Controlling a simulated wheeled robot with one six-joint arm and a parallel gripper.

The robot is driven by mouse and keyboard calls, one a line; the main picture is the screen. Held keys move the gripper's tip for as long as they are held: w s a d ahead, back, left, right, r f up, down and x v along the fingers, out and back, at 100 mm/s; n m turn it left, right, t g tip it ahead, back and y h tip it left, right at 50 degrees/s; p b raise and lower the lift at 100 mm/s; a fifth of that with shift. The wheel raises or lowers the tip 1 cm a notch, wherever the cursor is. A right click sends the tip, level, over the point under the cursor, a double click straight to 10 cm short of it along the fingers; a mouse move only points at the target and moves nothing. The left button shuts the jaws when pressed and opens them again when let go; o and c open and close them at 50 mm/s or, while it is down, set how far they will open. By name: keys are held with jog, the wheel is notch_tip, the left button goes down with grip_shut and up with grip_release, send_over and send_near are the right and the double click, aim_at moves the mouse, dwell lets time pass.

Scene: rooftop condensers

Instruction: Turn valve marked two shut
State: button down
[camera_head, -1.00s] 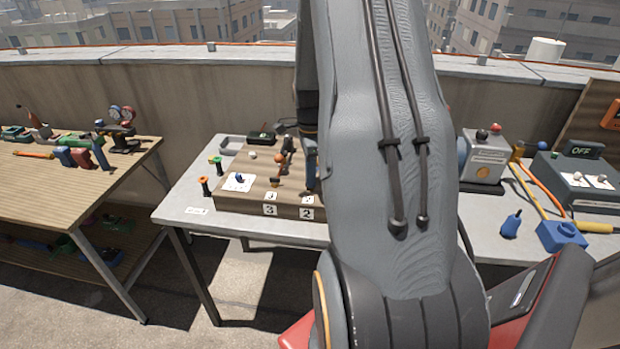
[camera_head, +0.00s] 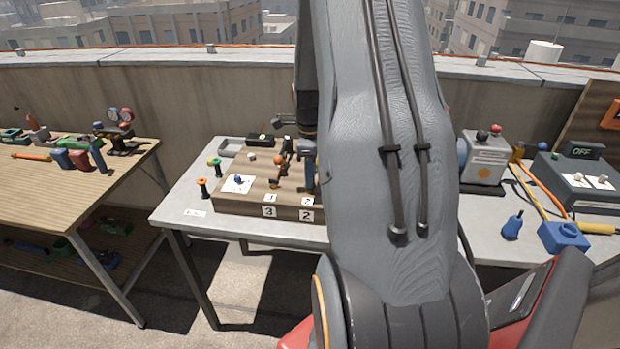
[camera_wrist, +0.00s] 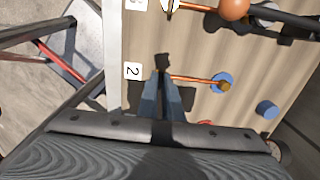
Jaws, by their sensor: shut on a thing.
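The wooden valve board (camera_head: 245,202) lies on the grey table, with number labels along its front edge. The label two (camera_head: 306,216) is on its front face, and a label two (camera_wrist: 132,71) also shows in the wrist view. My gripper (camera_wrist: 163,76) is over the board beside that label, its two blue-grey fingers close together and shut on a small dark handle (camera_wrist: 162,60) at the tips. A copper-coloured pipe (camera_wrist: 195,79) runs right from the fingertips to a blue ring (camera_wrist: 222,83). The valve body under the fingers is mostly hidden, so how far it is turned cannot be told.
An orange ball (camera_wrist: 233,8) and a dark bar stand near the top of the wrist view. A blue knob (camera_wrist: 267,109) is to the right. A grey tray (camera_head: 231,146) lies behind the board. My arm covers the board's right end.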

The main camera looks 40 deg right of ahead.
jog(key=c, duration=1.9)
grip_release()
jog(key=shift+c, duration=0.2)
jog(key=shift+r+b, duration=1)
jog(key=shift+r, duration=2.95)
